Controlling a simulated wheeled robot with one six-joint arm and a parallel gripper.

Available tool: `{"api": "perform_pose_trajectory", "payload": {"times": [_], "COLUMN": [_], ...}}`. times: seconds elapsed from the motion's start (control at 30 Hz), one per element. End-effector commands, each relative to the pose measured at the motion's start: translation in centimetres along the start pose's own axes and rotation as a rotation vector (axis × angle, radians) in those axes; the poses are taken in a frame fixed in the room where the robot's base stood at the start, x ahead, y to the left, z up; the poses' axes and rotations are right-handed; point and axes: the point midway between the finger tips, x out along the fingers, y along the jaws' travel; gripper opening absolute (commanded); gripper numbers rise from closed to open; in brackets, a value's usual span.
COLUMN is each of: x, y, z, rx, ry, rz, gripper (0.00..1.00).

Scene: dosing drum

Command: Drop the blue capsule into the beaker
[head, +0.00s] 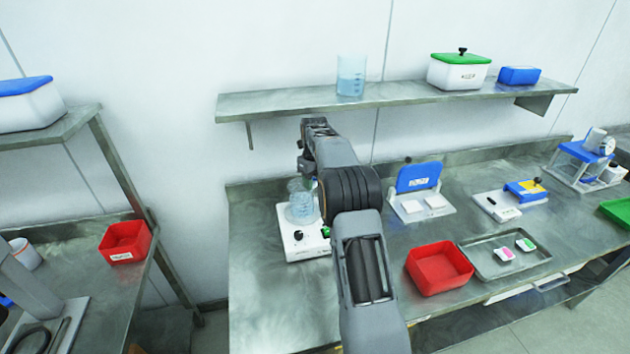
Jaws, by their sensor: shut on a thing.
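A clear beaker (301,208) with pale blue liquid stands on a white hotplate-like device (292,245) at the left of the bench. My gripper (308,178) is above this beaker, pointing down, and is partly hidden by my own arm. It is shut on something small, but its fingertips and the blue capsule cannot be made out. A second clear beaker (351,76) with pale blue liquid stands on the wall shelf, above and right of my gripper.
The wall shelf (400,93) also holds a green-lidded white box (458,74) and a blue box (519,76). On the bench are a red bin (440,268), a metal tray (480,262) and a blue-lidded case (420,178). The bench's front left is clear.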

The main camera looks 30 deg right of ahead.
Motion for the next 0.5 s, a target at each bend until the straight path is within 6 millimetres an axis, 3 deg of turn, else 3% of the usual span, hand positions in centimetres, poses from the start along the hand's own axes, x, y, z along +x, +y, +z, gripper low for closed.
{"api": "perform_pose_trajectory", "payload": {"times": [0.5], "x": [1.2], "y": [0.0], "z": [0.0], "rx": [0.0], "ry": [0.001], "rz": [0.001], "gripper": [0.22]}}
